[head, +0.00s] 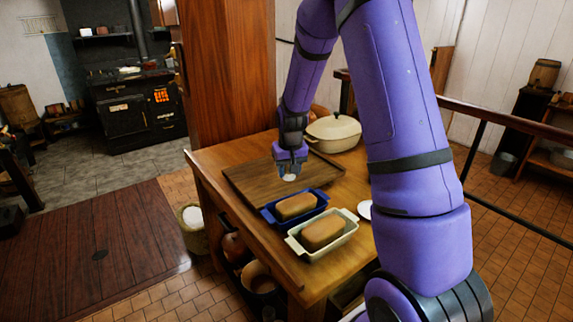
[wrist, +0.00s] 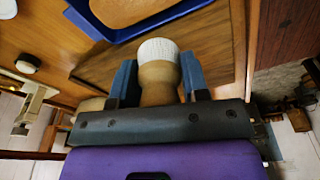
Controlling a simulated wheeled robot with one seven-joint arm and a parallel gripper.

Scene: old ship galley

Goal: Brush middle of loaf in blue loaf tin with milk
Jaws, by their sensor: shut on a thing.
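My gripper (head: 291,167) is shut on a brush with a pale wooden handle (wrist: 158,85) and a white bristle end (wrist: 158,50). It holds the brush over the dark wooden board, behind the blue loaf tin (head: 267,214). The blue tin's wall (wrist: 128,33) shows at the top of the wrist view. A brown loaf (head: 296,206) sits in the blue tin; only a small part shows in the wrist view. The bristles (head: 289,178) appear apart from the loaf. I cannot make out the milk.
A cream loaf tin (head: 345,240) with another loaf (head: 322,233) stands in front of the blue tin. The wooden board (head: 250,186) lies behind it. A cream lidded pot (head: 333,134) stands at the back. A white dish (head: 364,210) is partly hidden by my arm.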

